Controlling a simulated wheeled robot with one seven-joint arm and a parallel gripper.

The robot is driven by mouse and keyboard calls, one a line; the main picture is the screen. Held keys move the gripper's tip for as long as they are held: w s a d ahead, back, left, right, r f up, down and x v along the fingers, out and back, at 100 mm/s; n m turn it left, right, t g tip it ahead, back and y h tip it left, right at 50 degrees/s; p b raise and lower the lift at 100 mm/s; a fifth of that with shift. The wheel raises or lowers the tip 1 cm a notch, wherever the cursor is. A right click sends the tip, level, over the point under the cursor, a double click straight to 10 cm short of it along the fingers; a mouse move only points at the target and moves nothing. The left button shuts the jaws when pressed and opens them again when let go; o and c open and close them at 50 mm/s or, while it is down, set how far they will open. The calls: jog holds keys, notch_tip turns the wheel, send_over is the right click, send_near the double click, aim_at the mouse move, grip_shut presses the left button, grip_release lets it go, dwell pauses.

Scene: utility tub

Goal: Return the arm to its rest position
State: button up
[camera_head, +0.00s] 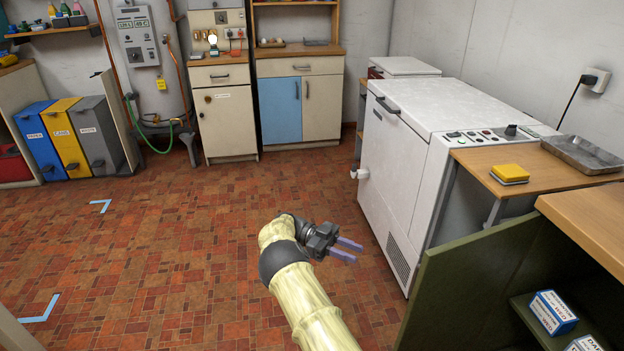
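My arm reaches up from the bottom of the head view, pale yellow with dark grey joints. My gripper (348,250) is at its end, over the red-brown tiled floor, and points right toward the white machine. Its two purple-grey fingers stand apart with a gap between them. Nothing shows between the fingers. The gripper is clear of the machine and of the green panel.
A white chest-like machine (400,160) stands right of the gripper. A green panel (470,280) and a wooden counter with a yellow sponge (509,173) and metal tray (582,155) are at right. Coloured bins (68,137) stand far left. The floor (180,240) between is clear.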

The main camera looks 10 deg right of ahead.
jog(key=w+d+r+n+t, duration=1.1)
jog(key=d+r+t, duration=0.25)
jog(key=t, duration=0.45)
jog(key=s+a+f+n+t+y, duration=0.3)
jog(key=s+a+n+y, duration=0.6)
jog(key=a+y, duration=0.3)
jog(key=s+a+f+n+g+y, duration=0.1)
jog(key=s+a+n+g, duration=0.1)
jog(key=s, duration=0.6)
jog(key=s+a+f+n+g, duration=0.2)
jog(key=s+g, duration=0.1)
jog(key=s, duration=0.5)
jog(key=s+a+f+n+g+y, duration=0.1)
jog(key=s+a+n+g, duration=0.1)
jog(key=s, duration=0.7)
jog(key=w+p+v, duration=0.3)
jog(key=p+v, duration=1.1)
jog(key=w+r+p+v, duration=0.1)
jog(key=w+p+v, duration=0.2)
jog(key=p+v, duration=1.1)
jog(key=shift+w+a+r+p, duration=0.15)
jog(key=shift+w+a+p, duration=0.1)
jog(key=shift+p, duration=0.1)
